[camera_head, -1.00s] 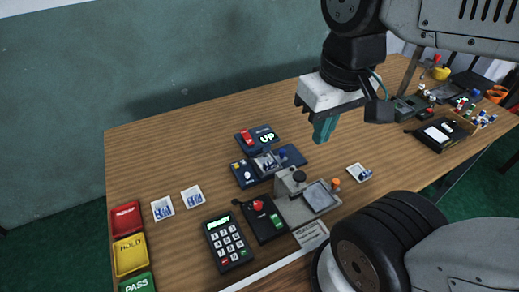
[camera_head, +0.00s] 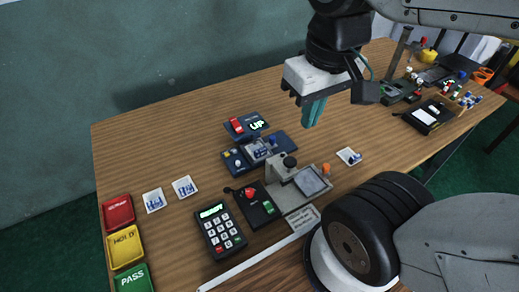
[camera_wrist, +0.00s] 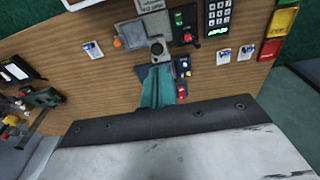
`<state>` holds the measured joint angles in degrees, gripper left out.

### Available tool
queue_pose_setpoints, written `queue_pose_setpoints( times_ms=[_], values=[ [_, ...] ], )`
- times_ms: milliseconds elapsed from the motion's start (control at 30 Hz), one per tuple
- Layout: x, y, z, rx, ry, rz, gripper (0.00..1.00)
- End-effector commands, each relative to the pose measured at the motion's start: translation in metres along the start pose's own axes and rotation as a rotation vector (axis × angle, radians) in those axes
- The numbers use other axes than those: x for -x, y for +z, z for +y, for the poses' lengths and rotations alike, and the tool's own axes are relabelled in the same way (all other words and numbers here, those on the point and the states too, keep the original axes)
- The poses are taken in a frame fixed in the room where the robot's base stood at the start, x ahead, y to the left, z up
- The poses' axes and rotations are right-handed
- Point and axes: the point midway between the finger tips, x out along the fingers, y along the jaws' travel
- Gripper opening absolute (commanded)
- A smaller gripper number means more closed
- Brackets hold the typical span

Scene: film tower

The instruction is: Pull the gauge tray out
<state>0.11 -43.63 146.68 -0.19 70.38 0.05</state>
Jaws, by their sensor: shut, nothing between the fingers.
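A grey metal fixture (camera_head: 287,198) with a black knob (camera_head: 289,162) and a pale framed pane (camera_head: 311,181) stands near the front middle of the table. It looks most like the gauge, but I cannot tell for sure which part is its tray. In the wrist view the fixture (camera_wrist: 138,33) lies beyond my fingertips. My gripper (camera_head: 312,122) has teal fingers, shut and empty, pointing down above the table, behind and apart from the fixture. In the wrist view the fingers (camera_wrist: 158,74) hide part of the dark blue device.
A blue device (camera_head: 238,161) holding a card, with an "UP" display (camera_head: 256,125) behind it, stands left of the fixture. A switch box (camera_head: 258,203) and keypad (camera_head: 220,231) are in front. Red, yellow and green trays (camera_head: 126,247) line the left edge.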

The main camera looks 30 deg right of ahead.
Motion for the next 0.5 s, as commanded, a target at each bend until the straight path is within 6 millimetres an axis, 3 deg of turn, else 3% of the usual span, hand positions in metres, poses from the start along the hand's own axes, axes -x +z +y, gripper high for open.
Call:
queue_pose_setpoints(
  times_ms=[167,300,500],
  values=[
    [0.0,0.0,0.0,0.0,0.0,0.0,0.0],
    [-0.003,-0.001,0.003,-0.017,0.002,-0.016,0.39],
    [-0.028,-0.015,0.018,-0.1,-0.007,-0.156,0.41]
  ],
)
